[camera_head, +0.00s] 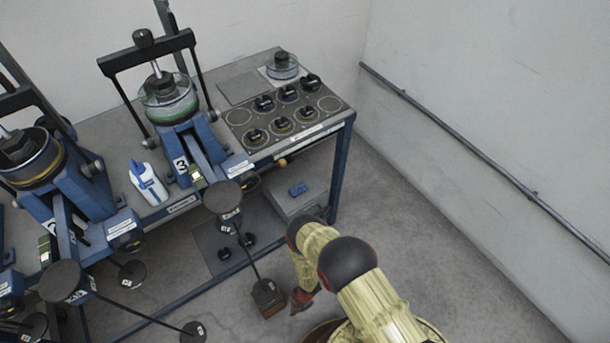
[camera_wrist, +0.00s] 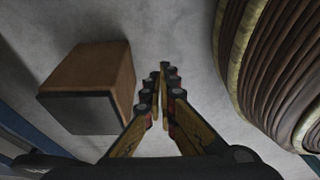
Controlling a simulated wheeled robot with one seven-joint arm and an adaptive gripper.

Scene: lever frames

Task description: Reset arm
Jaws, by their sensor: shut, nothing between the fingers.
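My gripper (camera_head: 298,300) is low over the grey floor, at the end of my bent yellow arm, right of a brown block (camera_head: 268,298). In the wrist view, the fingers of my gripper (camera_wrist: 166,75) are together and empty. The brown block (camera_wrist: 95,85) stands to their left, apart from them. In the head view a thin dark rod runs from the block up towards a black round disc (camera_head: 222,196) in front of lever frame 3 (camera_head: 190,140).
A grey bench (camera_head: 225,60) carries blue lever frames, a white bottle (camera_head: 148,183) and a panel of black knobs (camera_head: 285,112). More discs and rods (camera_head: 62,281) stand at lower left. A wall rail (camera_head: 480,155) runs along the right. The floor (camera_head: 440,220) at right is clear.

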